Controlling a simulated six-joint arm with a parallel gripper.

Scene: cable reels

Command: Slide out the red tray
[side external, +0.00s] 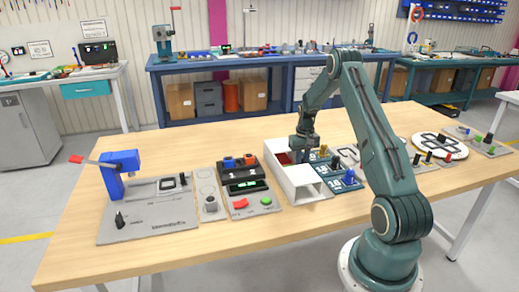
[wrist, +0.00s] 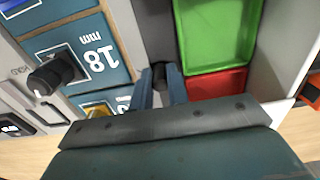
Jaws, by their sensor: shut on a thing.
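The red tray (wrist: 216,85) shows in the wrist view as a strip of red floor beside a green tray (wrist: 218,30), inside a white housing. In the side external view a bit of the red tray (side external: 284,158) shows in the white housing (side external: 309,192), just left of my gripper. My gripper (side external: 302,153) points down over the housing. In the wrist view its two blue-grey fingers (wrist: 160,78) are closed around a small dark handle (wrist: 160,70) beside the trays. Its join to the red tray is hidden.
A panel with red and green buttons (side external: 248,190) stands to the left. The table front (side external: 230,255) is clear.

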